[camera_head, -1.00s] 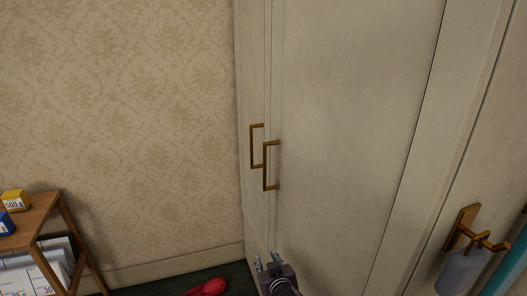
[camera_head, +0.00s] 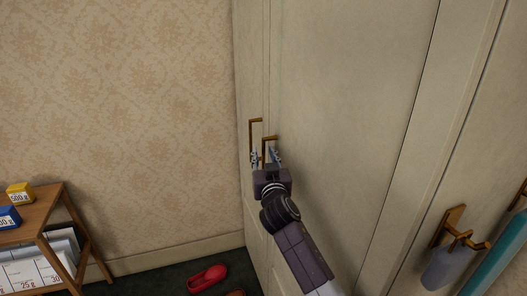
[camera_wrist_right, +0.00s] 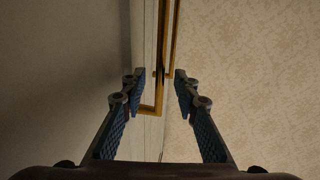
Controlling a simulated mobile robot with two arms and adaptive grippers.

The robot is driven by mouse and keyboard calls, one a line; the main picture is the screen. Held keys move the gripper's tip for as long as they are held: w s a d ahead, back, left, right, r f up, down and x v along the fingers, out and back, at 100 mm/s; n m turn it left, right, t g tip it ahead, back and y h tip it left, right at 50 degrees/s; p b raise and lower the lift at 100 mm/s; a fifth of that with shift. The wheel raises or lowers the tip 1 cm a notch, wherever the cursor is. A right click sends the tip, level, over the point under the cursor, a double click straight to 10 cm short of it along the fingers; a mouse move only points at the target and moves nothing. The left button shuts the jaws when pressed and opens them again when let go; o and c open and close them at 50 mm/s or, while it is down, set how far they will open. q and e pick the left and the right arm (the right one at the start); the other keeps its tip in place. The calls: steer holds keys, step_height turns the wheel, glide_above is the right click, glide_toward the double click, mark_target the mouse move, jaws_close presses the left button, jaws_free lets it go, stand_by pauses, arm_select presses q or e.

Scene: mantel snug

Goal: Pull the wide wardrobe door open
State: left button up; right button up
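The wide wardrobe door (camera_head: 340,110) is a tall cream panel and looks shut. Its brass bar handle (camera_head: 266,141) is upright near the door's left edge, with its lower part hidden by my gripper. My right gripper (camera_head: 265,157) is at this handle, fingers open, one on each side of it. In the right wrist view the open fingers (camera_wrist_right: 160,78) flank a brass handle (camera_wrist_right: 158,95), with clear gaps; I cannot tell whether anything touches. My left gripper is not in view.
A second brass handle (camera_head: 251,133) sits close by on the narrow left door. A brass hook (camera_head: 457,235) with a grey item is at right. A wooden shelf unit (camera_head: 45,215) stands at left. A red shoe (camera_head: 207,279) lies on the dark floor.

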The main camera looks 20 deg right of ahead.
steer(key=shift+w+d, duration=0.15)
steer(key=shift+w, duration=0.4)
jaws_close()
